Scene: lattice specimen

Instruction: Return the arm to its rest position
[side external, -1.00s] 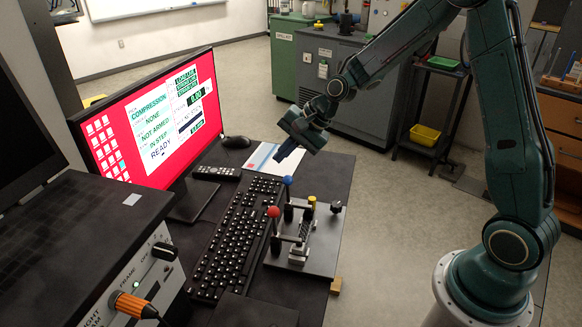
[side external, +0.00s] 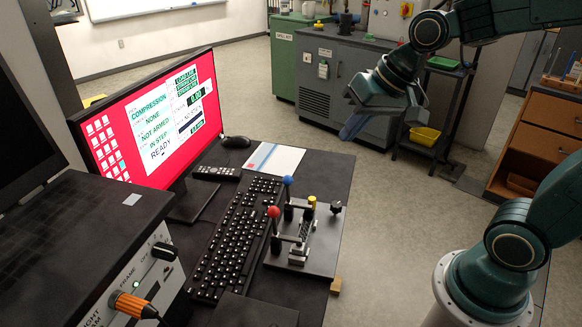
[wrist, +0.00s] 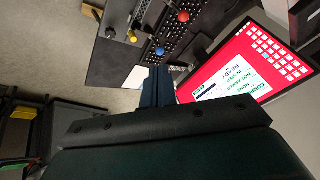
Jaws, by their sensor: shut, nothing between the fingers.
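My gripper (side external: 353,127) is up in the air to the right of the black desk (side external: 338,172), over the floor, clear of everything. Its fingers are together with nothing between them. In the wrist view the shut fingers (wrist: 157,87) point toward the desk. On the desk stands a small lever fixture (side external: 318,250) with a red ball knob (side external: 273,211) and a blue ball knob (side external: 288,180). Both knobs also show in the wrist view, the red one (wrist: 184,17) and the blue one (wrist: 160,51).
A red-screened monitor (side external: 150,125), a keyboard (side external: 232,240), a mouse (side external: 236,142) and a remote (side external: 216,173) are on the desk. Grey and green cabinets (side external: 340,85) and a cart with a yellow tray (side external: 424,136) stand behind. The floor between is clear.

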